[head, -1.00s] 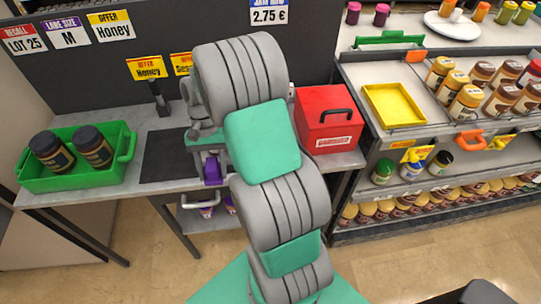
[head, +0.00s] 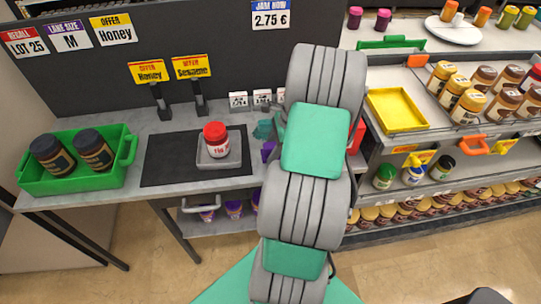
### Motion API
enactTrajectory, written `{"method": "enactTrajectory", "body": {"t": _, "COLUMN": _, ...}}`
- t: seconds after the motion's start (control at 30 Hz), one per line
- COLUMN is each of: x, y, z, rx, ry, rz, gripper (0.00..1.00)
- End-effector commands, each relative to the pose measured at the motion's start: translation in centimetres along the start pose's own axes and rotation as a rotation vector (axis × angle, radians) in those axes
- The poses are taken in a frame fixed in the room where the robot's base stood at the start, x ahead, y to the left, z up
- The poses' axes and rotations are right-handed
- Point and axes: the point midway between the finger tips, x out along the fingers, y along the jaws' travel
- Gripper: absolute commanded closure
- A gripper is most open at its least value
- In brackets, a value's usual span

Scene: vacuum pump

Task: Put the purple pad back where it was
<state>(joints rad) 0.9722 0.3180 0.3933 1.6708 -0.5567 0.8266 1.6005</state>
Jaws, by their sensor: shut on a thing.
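A small purple piece, which I take for the purple pad (head: 268,150), shows just left of my arm, above the grey counter. Most of it is hidden behind my arm. My gripper (head: 267,136) is largely hidden too; a teal part of it shows beside the purple piece. It is shut on the purple piece, which has moved along with it. A jar with a red lid (head: 215,134) stands upright in a small grey tray (head: 226,161) on the black mat (head: 167,160), left of my gripper.
A green crate (head: 127,150) with two dark jars stands at the left. Sign stands (head: 160,100) and small white price cards (head: 239,100) line the back of the counter. The red box (head: 356,136) is mostly hidden behind my arm. Stocked shelves (head: 440,190) stand at the right.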

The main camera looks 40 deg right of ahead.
Motion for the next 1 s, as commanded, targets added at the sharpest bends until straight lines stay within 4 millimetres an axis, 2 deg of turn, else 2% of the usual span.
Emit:
{"method": "enactTrajectory", "body": {"t": 0.1, "x": 1.9, "y": 0.1, "z": -0.7, "rx": 0.001, "ry": -0.002, "rz": 0.005, "gripper": 0.89}}
{"method": "enactTrajectory", "body": {"t": 0.17, "x": 2.5, "y": 0.1, "z": -1.0, "rx": 0.0, "ry": -0.001, "rz": 0.003, "gripper": 0.89}}
{"method": "enactTrajectory", "body": {"t": 0.47, "x": 2.9, "y": 0.1, "z": -1.2, "rx": 0.0, "ry": 0.0, "rz": 0.002, "gripper": 0.89}}
{"method": "enactTrajectory", "body": {"t": 0.5, "x": 2.8, "y": 0.1, "z": -1.2, "rx": 0.0, "ry": 0.0, "rz": 0.002, "gripper": 0.48}}
{"method": "enactTrajectory", "body": {"t": 0.73, "x": 2.8, "y": 0.1, "z": -1.1, "rx": -0.001, "ry": 0.0, "rz": 0.002, "gripper": 0.3}}
{"method": "enactTrajectory", "body": {"t": 1.0, "x": 2.6, "y": 0.1, "z": -1.1, "rx": -0.001, "ry": 0.0, "rz": 0.001, "gripper": 0.29}}
